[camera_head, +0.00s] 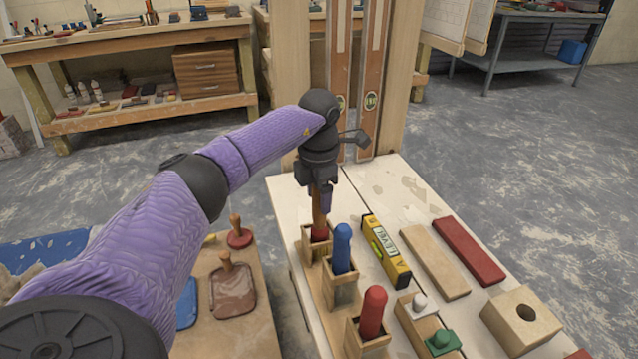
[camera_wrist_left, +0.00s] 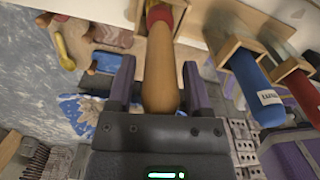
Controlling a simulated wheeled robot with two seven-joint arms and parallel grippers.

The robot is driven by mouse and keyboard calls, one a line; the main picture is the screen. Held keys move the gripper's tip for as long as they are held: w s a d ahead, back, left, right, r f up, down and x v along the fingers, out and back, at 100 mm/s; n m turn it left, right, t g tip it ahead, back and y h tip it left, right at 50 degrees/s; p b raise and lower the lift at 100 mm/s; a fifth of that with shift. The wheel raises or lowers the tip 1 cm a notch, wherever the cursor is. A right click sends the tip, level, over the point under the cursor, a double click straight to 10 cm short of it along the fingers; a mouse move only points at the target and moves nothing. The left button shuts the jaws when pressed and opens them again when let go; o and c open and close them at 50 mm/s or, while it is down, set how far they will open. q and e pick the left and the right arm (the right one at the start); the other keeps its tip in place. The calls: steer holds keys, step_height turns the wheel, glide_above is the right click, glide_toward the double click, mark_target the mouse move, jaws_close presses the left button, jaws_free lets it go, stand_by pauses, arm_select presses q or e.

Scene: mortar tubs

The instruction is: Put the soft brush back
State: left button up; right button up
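The soft brush (camera_head: 318,210) has a wooden handle and a red collar. It stands upright, its lower end inside the farthest wooden holder (camera_head: 313,248) of a row on the pale table; its bristles are hidden. My left gripper (camera_head: 320,200) points down over it. In the left wrist view the handle (camera_wrist_left: 160,75) lies between the two purple fingers (camera_wrist_left: 158,85), with a narrow gap visible beside it, so the fingers look open around it. The holder (camera_wrist_left: 185,12) and red collar show at the top there. My right gripper is not in view.
A blue-handled tool (camera_head: 342,247) and a red-handled tool (camera_head: 373,312) stand in the nearer holders. A yellow level (camera_head: 386,250), a wooden float (camera_head: 435,262), a red block (camera_head: 468,251) and a holed wooden block (camera_head: 521,318) lie to the right. Upright posts stand behind.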

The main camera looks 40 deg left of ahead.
arm_select(q)
steer(key=shift+o, duration=0.8)
step_height(320, 180, up, 10)
steer(key=p, duration=0.4)
steer(key=shift+p, duration=0.3)
